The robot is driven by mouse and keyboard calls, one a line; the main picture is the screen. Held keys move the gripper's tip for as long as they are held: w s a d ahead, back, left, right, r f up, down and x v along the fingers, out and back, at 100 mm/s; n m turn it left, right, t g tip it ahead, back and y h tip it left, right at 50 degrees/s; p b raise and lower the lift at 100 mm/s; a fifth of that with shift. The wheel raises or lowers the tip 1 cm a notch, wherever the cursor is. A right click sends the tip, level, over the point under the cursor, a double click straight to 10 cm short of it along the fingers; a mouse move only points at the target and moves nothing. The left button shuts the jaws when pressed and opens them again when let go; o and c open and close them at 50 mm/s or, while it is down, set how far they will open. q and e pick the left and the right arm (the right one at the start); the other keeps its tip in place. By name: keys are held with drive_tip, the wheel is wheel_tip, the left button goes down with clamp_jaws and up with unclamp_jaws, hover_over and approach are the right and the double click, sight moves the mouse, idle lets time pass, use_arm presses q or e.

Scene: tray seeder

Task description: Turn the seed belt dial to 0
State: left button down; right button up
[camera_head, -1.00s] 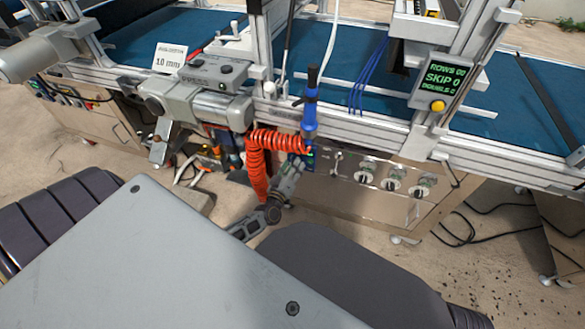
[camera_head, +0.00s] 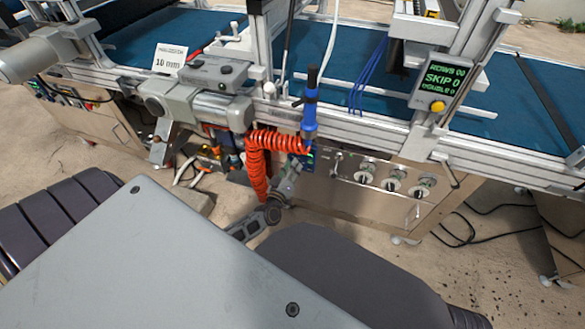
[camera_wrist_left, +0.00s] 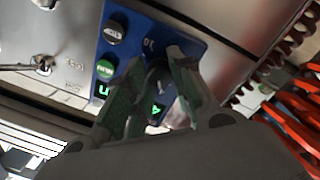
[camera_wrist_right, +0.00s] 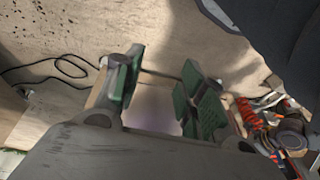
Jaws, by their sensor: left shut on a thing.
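The blue control panel (camera_head: 309,161) is on the front of the metal cabinet, below the blue-handled tool. One display (camera_wrist_left: 157,108) below the dial seems to read 4. My left gripper (camera_head: 290,171) also shows in the head view at the panel. My right gripper (camera_wrist_right: 163,82) is open and empty.
A red coiled hose (camera_head: 256,165) hangs just left of my left gripper. The blue-handled tool (camera_head: 311,108) hangs above it. Several round knobs (camera_head: 393,184) sit to the right on the cabinet. A small screen (camera_head: 440,80) reads SKIP 0. Black cables lie on the floor at right.

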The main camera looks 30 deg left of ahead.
use_arm(q)
drive_tip(key=shift+n, duration=0.3)
drive_tip(key=shift+d+f+n+y+b, duration=0.3)
drive_tip(key=shift+n+b, duration=1.4)
drive_tip(key=shift+n, duration=3.75)
drive_tip(key=shift+a+r+n+y+b, duration=0.15)
drive_tip(key=shift+n+y+b, duration=0.35)
drive_tip(key=shift+n+b, duration=3.1)
use_arm(e)
drive_tip(key=a+f+t+y+p, duration=0.1)
drive_tip(key=f+p, duration=0.1)
drive_tip(key=f, duration=0.4)
drive_tip(key=w+a+f+t+y+p, duration=0.1)
drive_tip(key=a+f, duration=0.1)
drive_tip(key=f, duration=0.4)
drive_tip(key=shift+w+a+m+p, duration=0.25)
drive_tip(key=shift+a+m+p, duration=0.05)
drive_tip(key=shift+m+p, duration=0.1)
use_arm(q)
drive_tip(key=n, duration=0.3)
drive_tip(key=shift+f+n, duration=0.1)
drive_tip(key=shift+n, duration=0.25)
use_arm(e)
drive_tip(key=shift+r, duration=0.1)
